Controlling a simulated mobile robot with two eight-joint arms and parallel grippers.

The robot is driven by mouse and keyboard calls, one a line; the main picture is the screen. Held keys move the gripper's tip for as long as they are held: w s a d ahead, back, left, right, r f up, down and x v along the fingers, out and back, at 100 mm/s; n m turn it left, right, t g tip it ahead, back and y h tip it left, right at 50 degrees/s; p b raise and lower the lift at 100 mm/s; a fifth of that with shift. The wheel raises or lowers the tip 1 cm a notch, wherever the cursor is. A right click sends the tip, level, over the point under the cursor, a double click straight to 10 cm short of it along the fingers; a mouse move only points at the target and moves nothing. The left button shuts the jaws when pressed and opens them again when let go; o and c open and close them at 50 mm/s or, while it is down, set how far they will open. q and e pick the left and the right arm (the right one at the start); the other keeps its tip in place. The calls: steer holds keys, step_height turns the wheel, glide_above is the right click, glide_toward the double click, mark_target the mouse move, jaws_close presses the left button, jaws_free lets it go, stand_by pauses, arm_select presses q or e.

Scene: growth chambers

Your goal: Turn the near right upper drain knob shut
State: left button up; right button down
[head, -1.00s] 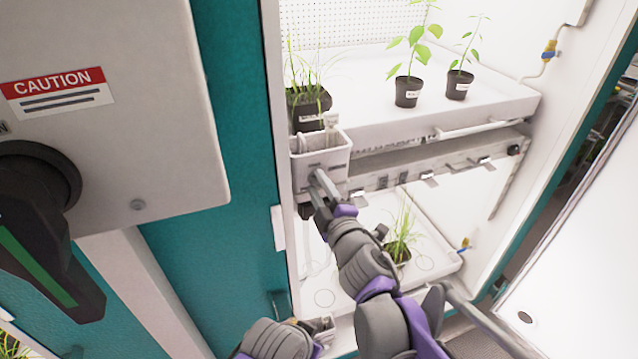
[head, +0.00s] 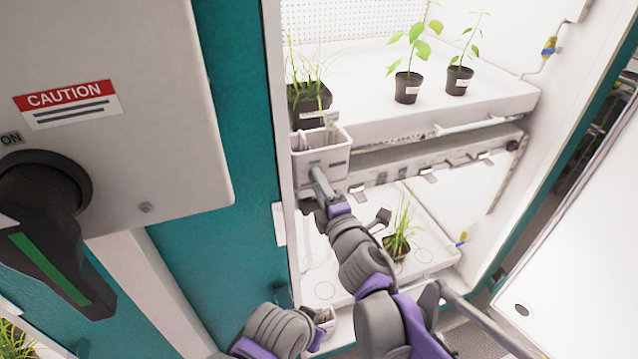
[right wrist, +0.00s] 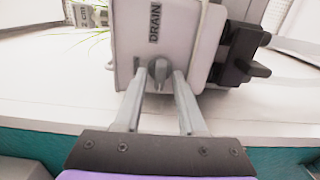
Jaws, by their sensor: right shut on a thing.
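The drain knob (right wrist: 158,70) is a small grey knob on the front of a pale box (right wrist: 185,35) marked DRAIN, seen in the right wrist view. My right gripper (right wrist: 160,82) is shut on the knob, with one finger on each side. In the head view the same pale box (head: 322,158) hangs at the left front corner of the upper plant tray, and my right gripper (head: 318,178) reaches its front from below. The knob is hidden behind the fingers there. My left gripper is not in view.
A black handle (right wrist: 240,58) sits just right of the box. Potted plants stand on the upper tray (head: 470,118); a grassy pot (head: 397,247) stands below. A caution-labelled panel (head: 110,150) is close at left. An open white door (head: 575,250) stands at right.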

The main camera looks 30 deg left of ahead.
steer(key=c, duration=0.9)
jaws_free()
steer(key=shift+d, duration=0.1)
steer(key=b+v, duration=0.1)
steer(key=v, duration=0.9)
steer(key=shift+s+d, duration=0.2)
steer(key=shift+s, duration=0.1)
